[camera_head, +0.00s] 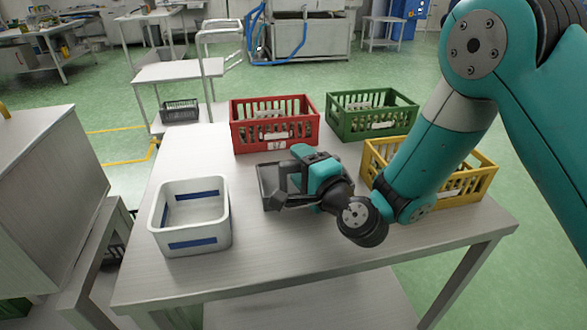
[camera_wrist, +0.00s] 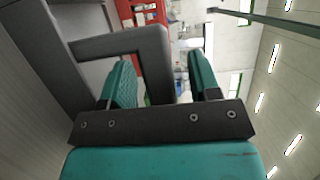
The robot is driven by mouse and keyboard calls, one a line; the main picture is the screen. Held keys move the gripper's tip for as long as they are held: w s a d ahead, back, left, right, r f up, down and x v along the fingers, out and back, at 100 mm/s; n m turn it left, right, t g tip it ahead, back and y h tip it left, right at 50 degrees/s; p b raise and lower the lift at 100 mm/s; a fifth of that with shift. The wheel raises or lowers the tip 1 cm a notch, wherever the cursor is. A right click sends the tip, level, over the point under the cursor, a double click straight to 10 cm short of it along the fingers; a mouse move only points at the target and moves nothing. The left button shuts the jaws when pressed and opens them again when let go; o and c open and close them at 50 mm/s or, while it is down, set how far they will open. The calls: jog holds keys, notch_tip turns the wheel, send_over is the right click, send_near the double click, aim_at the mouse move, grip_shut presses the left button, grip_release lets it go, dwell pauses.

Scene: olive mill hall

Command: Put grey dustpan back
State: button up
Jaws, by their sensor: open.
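The grey dustpan (camera_head: 266,187) is on the table, partly hidden behind my gripper and wrist in the head view. In the wrist view its dark grey looped handle (camera_wrist: 122,42) fills the upper left. My gripper (camera_head: 284,180) is open at the dustpan. In the wrist view one bar of the handle lies between the two spread teal fingers (camera_wrist: 160,72). The left finger reaches inside the loop and the right finger is outside it. I cannot tell whether either finger touches the bar.
A white bin with blue panels (camera_head: 188,243) stands left of my gripper. A red crate (camera_head: 240,137), a green crate (camera_head: 386,99) and a yellow crate (camera_head: 470,185) stand along the back and right of the table (camera_head: 270,248). The table's front strip is clear.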

jog(key=shift+a, duration=0.15)
jog(key=c, duration=0.3)
grip_shut()
jog(key=shift+r, duration=0.1)
